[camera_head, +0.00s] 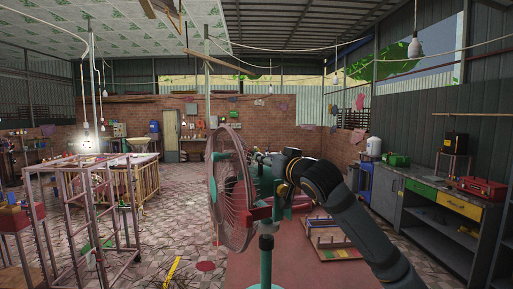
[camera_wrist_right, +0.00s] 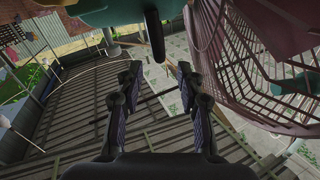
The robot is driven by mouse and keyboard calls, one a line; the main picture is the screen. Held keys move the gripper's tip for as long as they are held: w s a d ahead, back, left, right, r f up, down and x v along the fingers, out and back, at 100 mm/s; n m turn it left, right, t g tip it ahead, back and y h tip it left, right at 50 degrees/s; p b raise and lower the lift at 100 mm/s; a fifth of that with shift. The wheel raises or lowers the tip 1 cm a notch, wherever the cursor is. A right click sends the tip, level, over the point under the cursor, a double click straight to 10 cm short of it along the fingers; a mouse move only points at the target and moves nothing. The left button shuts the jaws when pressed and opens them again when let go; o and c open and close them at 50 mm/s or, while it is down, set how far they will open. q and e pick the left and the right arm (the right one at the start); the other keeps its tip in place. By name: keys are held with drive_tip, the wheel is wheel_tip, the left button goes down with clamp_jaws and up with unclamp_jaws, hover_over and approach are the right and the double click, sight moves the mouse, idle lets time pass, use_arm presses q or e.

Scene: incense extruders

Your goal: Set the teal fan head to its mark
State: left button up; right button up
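The fan has a dull-red wire cage (camera_head: 230,190), seen nearly edge-on in the head view, with a teal motor housing (camera_head: 266,182) behind it and a teal stand (camera_head: 266,250) below. In the right wrist view the cage (camera_wrist_right: 262,60) fills the upper right and the teal housing (camera_wrist_right: 105,10) the top edge. A dark rounded peg (camera_wrist_right: 154,38) hangs from the housing. My right gripper (camera_wrist_right: 157,73) is open, with the peg beyond its fingertips and the gap between them empty. In the head view my right arm reaches the housing from the right. I cannot make out the mark.
A reddish surface (camera_head: 290,272) lies around the stand, with a wooden rack (camera_head: 335,248) on it. A workbench (camera_head: 432,212) with a red toolbox (camera_head: 483,188) lines the right wall. Metal frames (camera_head: 100,215) stand at left. Tiled floor between is fairly clear.

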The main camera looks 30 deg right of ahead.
drive_tip(key=w+p, duration=0.1)
drive_tip(key=w, duration=0.1)
drive_tip(key=w+p, duration=0.1)
drive_tip(key=w, duration=0.2)
drive_tip(key=w+d+p, duration=0.1)
drive_tip(key=w+p, duration=0.1)
drive_tip(key=shift+w, duration=0.2)
drive_tip(key=shift+w+f, duration=0.1)
drive_tip(key=shift+c, duration=0.4)
use_arm(q)
drive_tip(key=r, duration=0.1)
drive_tip(key=w+r, duration=0.1)
drive_tip(key=r, duration=0.1)
drive_tip(key=w+r, duration=0.1)
drive_tip(key=r, duration=0.1)
drive_tip(key=shift+r, duration=0.25)
use_arm(e)
clamp_jaws()
